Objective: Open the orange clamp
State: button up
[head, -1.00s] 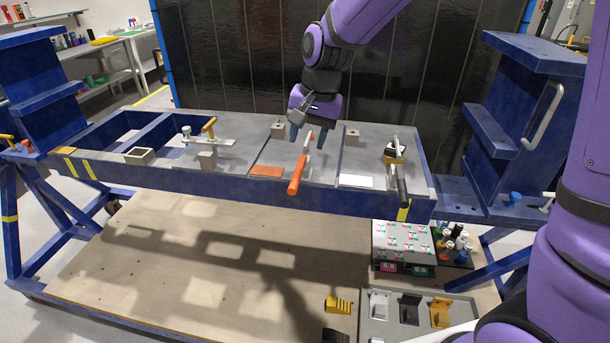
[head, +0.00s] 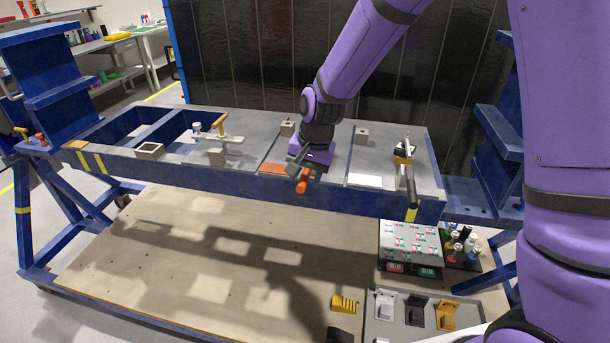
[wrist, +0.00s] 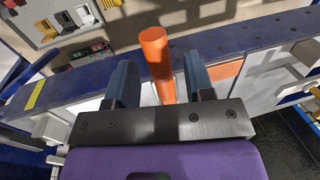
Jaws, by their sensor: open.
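The orange clamp's handle (wrist: 155,55) stands out between the two fingers of my gripper (wrist: 162,80) in the wrist view. The fingers are apart, with a gap on either side of the handle. In the head view only the handle's end (head: 302,186) shows, at the jig's front edge just below my gripper (head: 302,170). The rest of the clamp is hidden behind my gripper and wrist.
A yellow-handled clamp (head: 215,140) stands to the left on the blue jig frame (head: 230,178). A black-handled clamp (head: 410,185) stands to the right. An orange plate (head: 272,168) and a white plate (head: 365,180) lie near the front edge. A parts tray (head: 375,330) sits below.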

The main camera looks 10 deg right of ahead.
jog(key=shift+f, duration=0.1)
grip_shut()
